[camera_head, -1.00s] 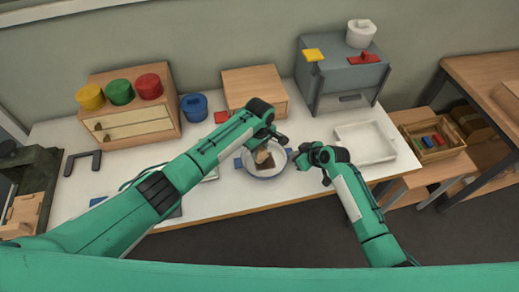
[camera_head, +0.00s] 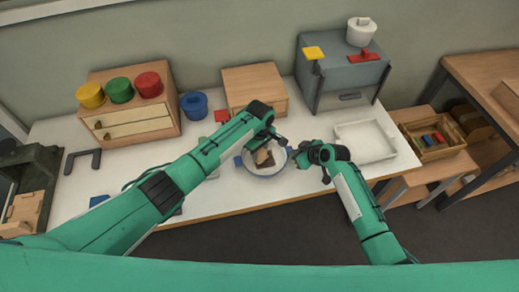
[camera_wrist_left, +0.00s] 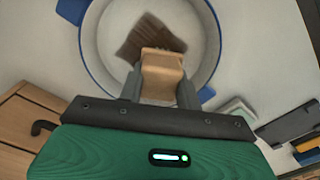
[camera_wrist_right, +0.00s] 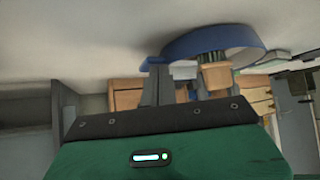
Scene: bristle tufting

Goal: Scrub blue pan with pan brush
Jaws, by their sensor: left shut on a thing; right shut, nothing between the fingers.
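The blue pan (camera_head: 262,176) sits on the white table, its pale inside facing up; its blue rim also shows in the left wrist view (camera_wrist_left: 91,62). My left gripper (camera_head: 267,146) is shut on the wooden block of the pan brush (camera_wrist_left: 161,70), over the pan. The brush's dark brown bristles (camera_wrist_left: 147,38) are over the pan's inside; whether they touch the bottom is hard to tell. My right gripper (camera_head: 299,154) is shut and empty beside the pan's right side. In the right wrist view its fingers (camera_wrist_right: 158,75) are close to a blue pan handle (camera_wrist_right: 150,61).
An empty white tray (camera_head: 395,155) lies to the right. A wooden box (camera_head: 254,85) and a blue pot (camera_head: 194,106) stand behind the pan. A drawer unit (camera_head: 130,125) with several coloured pots is at back left, and a grey cabinet (camera_head: 345,80) at back right.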

